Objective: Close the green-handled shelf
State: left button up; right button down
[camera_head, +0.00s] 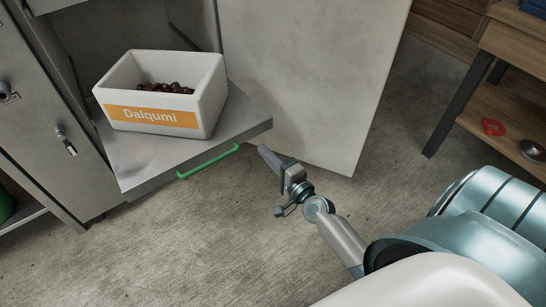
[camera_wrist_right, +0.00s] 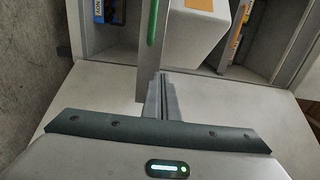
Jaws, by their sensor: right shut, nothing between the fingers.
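The green-handled shelf (camera_head: 240,128) is pulled out of the grey cabinet, with its green handle (camera_head: 208,162) along the front edge. A white crate (camera_head: 211,92) with an orange "Daiqumi" label and chestnuts (camera_head: 165,87) inside stands on the shelf. My right gripper (camera_head: 267,154) is shut and empty, just right of the handle, near the shelf's front right corner. In the right wrist view the gripper fingers (camera_wrist_right: 161,82) point at the shelf's edge, with the green handle (camera_wrist_right: 152,24) beyond them. Whether they touch the shelf is unclear. My left gripper is out of view.
An open cabinet door (camera_head: 310,70) stands right of the shelf, close to my right gripper. A wooden table (camera_head: 512,45) with a lower board holding a red item (camera_head: 493,127) is at the right. The concrete floor in front is clear.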

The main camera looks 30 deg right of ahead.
aim_at(245, 131)
jog(key=shift+w+a, duration=0.1)
jog(key=shift+w, duration=4)
